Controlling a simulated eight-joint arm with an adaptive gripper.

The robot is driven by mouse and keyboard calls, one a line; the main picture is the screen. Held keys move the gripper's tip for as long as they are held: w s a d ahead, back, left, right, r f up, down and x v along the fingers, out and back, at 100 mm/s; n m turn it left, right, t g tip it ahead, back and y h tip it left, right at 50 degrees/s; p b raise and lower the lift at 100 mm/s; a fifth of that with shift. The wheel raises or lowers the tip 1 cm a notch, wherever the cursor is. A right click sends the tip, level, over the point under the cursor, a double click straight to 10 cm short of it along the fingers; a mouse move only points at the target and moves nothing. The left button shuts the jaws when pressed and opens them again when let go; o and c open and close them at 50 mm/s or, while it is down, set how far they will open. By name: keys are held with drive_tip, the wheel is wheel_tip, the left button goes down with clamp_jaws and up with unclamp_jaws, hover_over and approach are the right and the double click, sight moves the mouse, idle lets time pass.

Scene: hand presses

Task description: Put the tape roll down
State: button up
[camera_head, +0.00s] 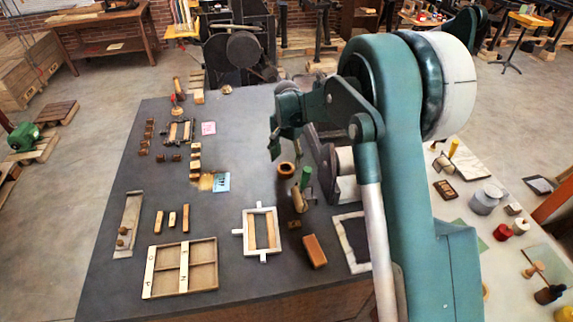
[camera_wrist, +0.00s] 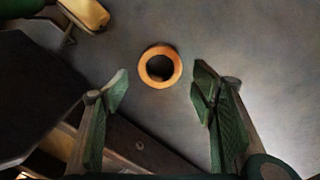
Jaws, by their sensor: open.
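The tape roll (camera_wrist: 173,68) is an orange-brown ring with a dark middle. In the wrist view it lies on the grey tabletop, seen between and beyond my fingertips. My gripper (camera_wrist: 160,85) is open, with a green-padded finger on each side and nothing between them. In the head view the tape roll (camera_head: 286,169) sits on the dark table, just below my gripper (camera_head: 277,145), apart from it as far as I can see. My arm hides part of the table to the right.
A green-handled roller (camera_head: 305,178) stands close to the right of the tape roll. A white frame (camera_head: 262,234) and a reddish-brown block (camera_head: 314,251) lie nearer the front. A divided wooden tray (camera_head: 181,268) is at front left.

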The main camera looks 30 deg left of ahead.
wheel_tip(320, 180, up, 8)
idle(0.4)
drive_tip(key=shift+f, duration=0.1)
idle(0.6)
